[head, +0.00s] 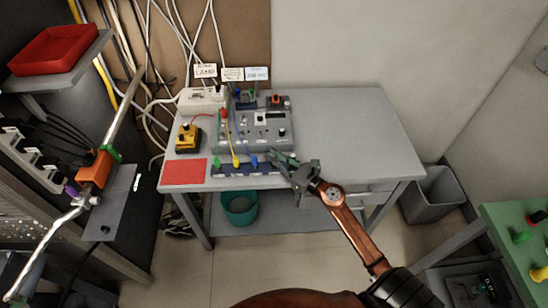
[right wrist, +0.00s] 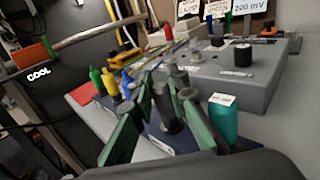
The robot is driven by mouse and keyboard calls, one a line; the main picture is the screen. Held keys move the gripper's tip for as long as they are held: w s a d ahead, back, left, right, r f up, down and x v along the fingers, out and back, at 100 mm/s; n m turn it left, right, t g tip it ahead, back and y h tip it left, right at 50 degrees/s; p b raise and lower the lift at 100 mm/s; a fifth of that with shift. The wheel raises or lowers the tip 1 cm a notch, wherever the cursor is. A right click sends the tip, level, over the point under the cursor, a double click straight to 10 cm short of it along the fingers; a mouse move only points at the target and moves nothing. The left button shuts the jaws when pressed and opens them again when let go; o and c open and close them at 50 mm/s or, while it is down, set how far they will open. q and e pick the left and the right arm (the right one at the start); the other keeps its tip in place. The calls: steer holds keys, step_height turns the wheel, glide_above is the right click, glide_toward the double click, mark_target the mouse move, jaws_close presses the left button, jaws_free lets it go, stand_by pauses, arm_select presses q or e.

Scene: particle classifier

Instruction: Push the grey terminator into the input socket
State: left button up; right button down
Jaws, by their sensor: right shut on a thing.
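My right gripper (head: 275,158) is at the right end of the dark blue rack (head: 240,170), by the front of the grey instrument box (head: 265,145). In the right wrist view, its green-padded fingers (right wrist: 168,100) stand on either side of a grey cylinder, which I take to be the grey terminator (right wrist: 168,118). The gripper is shut on it, and it is upright, low by the rack. Whether its lower end touches the rack is hidden. The input socket on the box (right wrist: 262,85) cannot be singled out. My left gripper is not in view.
Green, yellow (head: 235,160) and blue plugs stand in the rack left of the gripper. A teal block (right wrist: 222,118) is close to the right finger. A red mat (head: 185,171) and a yellow-black device (head: 188,137) lie left. The table's right side (head: 350,135) is clear.

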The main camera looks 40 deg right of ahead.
steer(key=r, duration=0.1)
steer(key=r+p, duration=0.1)
steer(key=r, duration=0.1)
steer(key=r+p, duration=0.1)
steer(key=shift+s+a+r, duration=0.15)
steer(key=shift+s+r, duration=0.15)
steer(key=shift+s, duration=0.05)
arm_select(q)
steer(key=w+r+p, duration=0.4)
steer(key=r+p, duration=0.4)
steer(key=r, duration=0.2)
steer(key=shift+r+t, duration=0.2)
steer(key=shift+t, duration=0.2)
arm_select(e)
steer(key=s+a+r, duration=0.6)
steer(key=s+r, duration=0.2)
steer(key=s, duration=0.3)
steer(key=shift+s+a+r, duration=0.2)
steer(key=shift+s+a, duration=0.05)
steer(key=shift+a, duration=0.1)
